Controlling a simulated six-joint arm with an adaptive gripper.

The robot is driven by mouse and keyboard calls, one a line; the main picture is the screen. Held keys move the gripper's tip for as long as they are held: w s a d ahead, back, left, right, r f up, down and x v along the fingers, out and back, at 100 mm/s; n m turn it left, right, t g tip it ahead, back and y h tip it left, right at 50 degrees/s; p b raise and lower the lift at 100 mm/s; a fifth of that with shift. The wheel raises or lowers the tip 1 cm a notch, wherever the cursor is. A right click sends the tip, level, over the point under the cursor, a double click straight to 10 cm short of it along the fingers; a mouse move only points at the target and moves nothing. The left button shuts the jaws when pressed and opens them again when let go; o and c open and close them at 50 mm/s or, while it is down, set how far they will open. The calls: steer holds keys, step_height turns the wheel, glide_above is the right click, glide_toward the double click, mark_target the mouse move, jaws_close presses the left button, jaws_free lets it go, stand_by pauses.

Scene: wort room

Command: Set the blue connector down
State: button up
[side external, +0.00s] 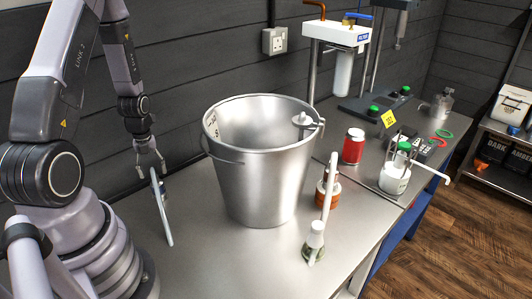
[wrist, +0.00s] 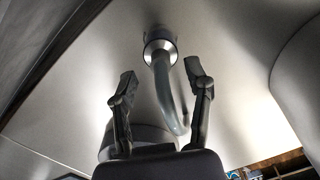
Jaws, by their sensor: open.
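A bluish-grey bent tube piece (side external: 162,210) with a darker blue-grey collar at its upper part is at the bench's left side, below my gripper (side external: 151,160). I take it to be the blue connector. In the wrist view the connector (wrist: 166,90) shows a round metallic end and a curved tube running down between the fingers of my gripper (wrist: 161,78). The fingers are spread, with visible gaps on both sides of the tube. I cannot tell whether the connector rests fully on the bench. The tube's lower part is hidden behind the gripper body in the wrist view.
A large steel bucket (side external: 258,165) stands right of the connector. A filter stand (side external: 338,38) is behind. The steel bench (side external: 215,265) is clear in front.

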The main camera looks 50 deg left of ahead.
steer(key=w+d+r+n+t, duration=0.1)
steer(key=d+r+n, duration=0.1)
steer(key=r, duration=0.7)
steer(key=w+d+r+n, duration=0.1)
steer(key=d+r+n, duration=0.2)
steer(key=r, duration=0.6)
steer(key=s+d+r+n+t, duration=0.2)
steer(key=s+d+r+n, duration=0.2)
steer(key=d+r+n, duration=0.3)
steer(key=s+d+r+n+t, duration=0.2)
steer(key=s+d+r+n, duration=0.2)
steer(key=d+r+n, duration=0.3)
steer(key=shift+s+d+r+n+t, duration=0.2)
steer(key=shift+s+d+n+t, duration=0.25)
steer(key=shift+n, duration=1.25)
steer(key=shift+d, duration=0.1)
